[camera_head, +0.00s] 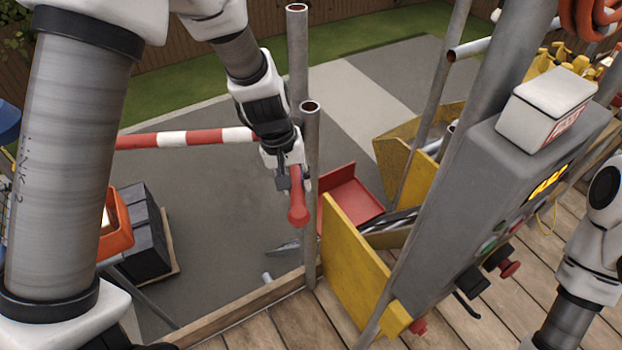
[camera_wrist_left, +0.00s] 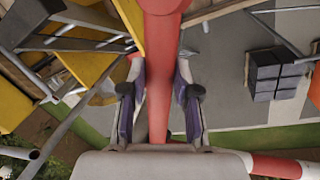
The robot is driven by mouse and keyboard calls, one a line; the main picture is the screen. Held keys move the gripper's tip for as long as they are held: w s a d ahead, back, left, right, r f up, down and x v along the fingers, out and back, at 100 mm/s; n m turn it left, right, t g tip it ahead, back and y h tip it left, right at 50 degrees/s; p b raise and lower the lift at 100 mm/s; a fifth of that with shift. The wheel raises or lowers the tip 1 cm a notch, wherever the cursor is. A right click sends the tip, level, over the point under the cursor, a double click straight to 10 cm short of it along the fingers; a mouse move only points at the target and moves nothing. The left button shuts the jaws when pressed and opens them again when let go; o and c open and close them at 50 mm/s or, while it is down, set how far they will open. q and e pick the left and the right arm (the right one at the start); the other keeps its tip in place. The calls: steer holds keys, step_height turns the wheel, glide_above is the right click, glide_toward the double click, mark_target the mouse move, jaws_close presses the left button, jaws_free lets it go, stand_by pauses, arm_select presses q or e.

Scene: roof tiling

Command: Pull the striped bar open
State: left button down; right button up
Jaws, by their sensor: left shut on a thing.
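The striped bar (camera_head: 172,138) has red and white bands and runs roughly level from the left towards the upright posts in the head view. Its red end (camera_head: 298,212) points towards me, beside the front grey post. My left gripper (camera_head: 293,182) is shut around this red end part. In the left wrist view the red part (camera_wrist_left: 162,60) passes between the two fingers of my left gripper (camera_wrist_left: 160,100), and red and white bands (camera_wrist_left: 285,166) show at the lower right. My right gripper is out of view; only part of that arm shows at the right edge.
Two grey posts (camera_head: 310,150) stand close beside the left gripper. A yellow panel (camera_head: 352,262) and a grey control box (camera_head: 475,190) with buttons stand to the right. Dark stacked blocks (camera_head: 150,230) lie on a pallet below left. Wooden decking (camera_head: 295,325) is in front.

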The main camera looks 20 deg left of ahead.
arm_select(q)
steer(key=s+a+m+g+p, duration=0.1)
steer(key=a+m+p, duration=0.4)
steer(key=a, duration=0.4)
steer(key=shift+s+a+m+p, duration=0.25)
steer(key=shift+a+m+p, duration=0.15)
steer(key=shift+m, duration=0.4)
steer(key=shift+f, duration=0.1)
steer(key=c, duration=0.8)
jaws_free()
steer(key=shift+c, duration=0.2)
steer(key=shift+w, duration=0.15)
step_height(320, 180, up, 12)
steer(key=a, duration=0.2)
steer(key=shift+w+a+f, duration=0.15)
steer(key=shift+w+a, duration=0.05)
